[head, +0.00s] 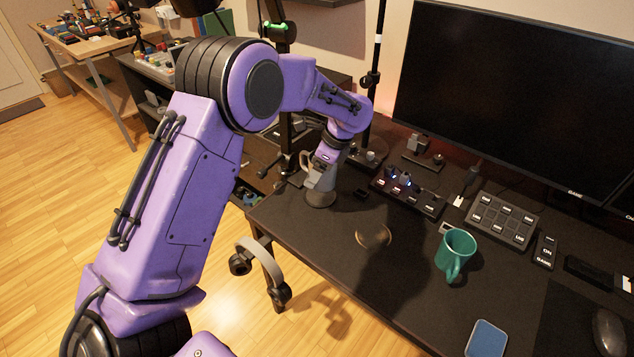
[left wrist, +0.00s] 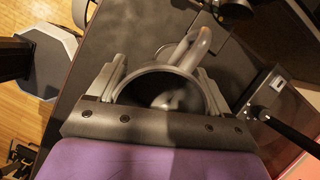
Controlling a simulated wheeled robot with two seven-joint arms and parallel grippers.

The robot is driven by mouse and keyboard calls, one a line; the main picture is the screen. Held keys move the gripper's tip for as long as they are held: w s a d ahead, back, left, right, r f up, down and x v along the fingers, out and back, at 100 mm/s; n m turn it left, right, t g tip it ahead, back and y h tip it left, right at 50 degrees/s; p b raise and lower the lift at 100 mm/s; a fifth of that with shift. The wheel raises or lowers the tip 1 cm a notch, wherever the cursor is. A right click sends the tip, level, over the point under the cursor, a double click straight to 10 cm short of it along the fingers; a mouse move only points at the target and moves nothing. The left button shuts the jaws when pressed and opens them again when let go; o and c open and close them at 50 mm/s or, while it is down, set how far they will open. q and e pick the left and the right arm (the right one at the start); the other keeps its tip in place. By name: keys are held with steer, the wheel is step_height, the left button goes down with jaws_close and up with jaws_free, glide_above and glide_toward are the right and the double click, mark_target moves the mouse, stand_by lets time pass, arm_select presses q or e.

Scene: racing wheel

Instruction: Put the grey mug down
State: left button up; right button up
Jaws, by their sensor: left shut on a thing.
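My left gripper (head: 325,166) is at the left end of the black desk, pointing down. It is shut on the grey mug, whose body is largely hidden by the gripper in the head view. In the left wrist view the mug (left wrist: 165,88) sits upright between the two fingers (left wrist: 163,82), with its dark opening facing the camera and its handle toward the top right. A dark round shape (head: 320,199) shows directly under the gripper; I cannot tell whether the mug touches the desk. My right gripper is not in view.
A teal mug (head: 456,254) stands on the desk (head: 330,245) to the right. A round coaster-like disc (head: 373,236) lies between them. Button boxes (head: 503,220) and a large monitor (head: 510,90) line the back. A blue pad (head: 486,338) lies near the front edge.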

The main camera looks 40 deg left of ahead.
arm_select(q)
steer(key=w+a+f, duration=0.1)
steer(key=f, duration=0.1)
steer(key=w+a+f, duration=0.2)
steer(key=f, duration=0.1)
steer(key=shift+w+f, duration=0.2)
steer(key=shift+f, duration=0.1)
step_height(320, 180, down, 3)
steer(key=shift+r+p, duration=0.2)
steer(key=shift+p, duration=0.1)
steer(key=shift+f, duration=0.25)
steer(key=o, duration=1.2)
steer(key=shift+f, duration=0.15)
steer(key=v, duration=1.2)
steer(key=shift+a+b, duration=0.1)
steer(key=shift+b, duration=0.3)
